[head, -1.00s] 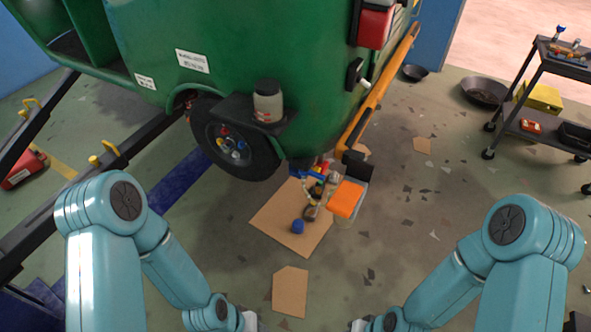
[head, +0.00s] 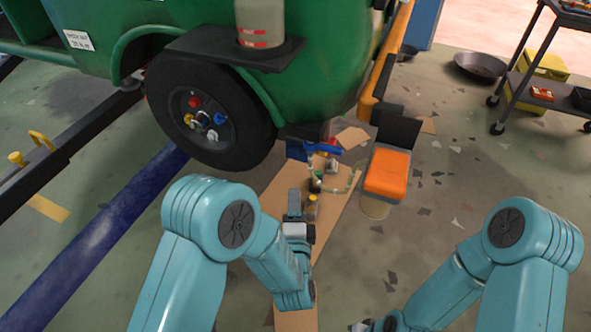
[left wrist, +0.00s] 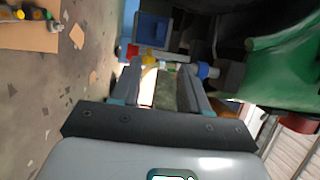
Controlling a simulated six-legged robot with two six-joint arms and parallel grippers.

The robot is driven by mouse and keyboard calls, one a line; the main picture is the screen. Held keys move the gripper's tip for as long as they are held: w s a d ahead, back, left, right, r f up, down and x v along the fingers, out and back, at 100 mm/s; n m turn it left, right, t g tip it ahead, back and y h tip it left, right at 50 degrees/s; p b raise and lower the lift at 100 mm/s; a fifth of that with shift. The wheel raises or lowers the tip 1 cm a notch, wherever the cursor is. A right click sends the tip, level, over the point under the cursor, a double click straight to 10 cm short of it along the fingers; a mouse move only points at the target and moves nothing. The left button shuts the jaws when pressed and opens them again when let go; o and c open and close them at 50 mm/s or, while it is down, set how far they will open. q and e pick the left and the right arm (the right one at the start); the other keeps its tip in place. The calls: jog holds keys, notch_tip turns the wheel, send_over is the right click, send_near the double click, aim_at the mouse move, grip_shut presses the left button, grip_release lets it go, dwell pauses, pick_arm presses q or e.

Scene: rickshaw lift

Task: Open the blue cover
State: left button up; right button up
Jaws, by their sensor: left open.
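A small blue part (head: 322,147), which may be the blue cover, sits low under the rear corner of the green vehicle (head: 330,70), among small coloured fittings. My left gripper (head: 297,205) is below and slightly left of it in the head view, apart from it. In the left wrist view the left gripper's fingers (left wrist: 162,70) stand apart, with red, yellow and blue fittings (left wrist: 150,52) beyond their tips. A square blue piece (left wrist: 152,28) shows above them; I cannot tell if it is the same part. My right gripper (head: 362,327) barely shows at the bottom edge.
A wheel (head: 212,118) stands left of the fittings, and an orange-topped stool (head: 387,173) stands right. Cardboard (head: 335,215) lies on the floor. A shelf cart (head: 550,85) and black pan (head: 480,67) are at the far right. The right floor is mostly open.

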aim_at(294, 155)
pick_arm(q)
jog(key=w+b, duration=0.1)
jog(key=w, duration=0.4)
jog(key=w+b, duration=0.1)
jog(key=w, duration=0.4)
jog(key=w+a, duration=0.1)
jog(key=w, duration=0.3)
jog(key=shift+w+a+b, duration=0.1)
jog(key=shift+w+b, duration=0.3)
jog(key=shift+w, duration=0.5)
grip_shut()
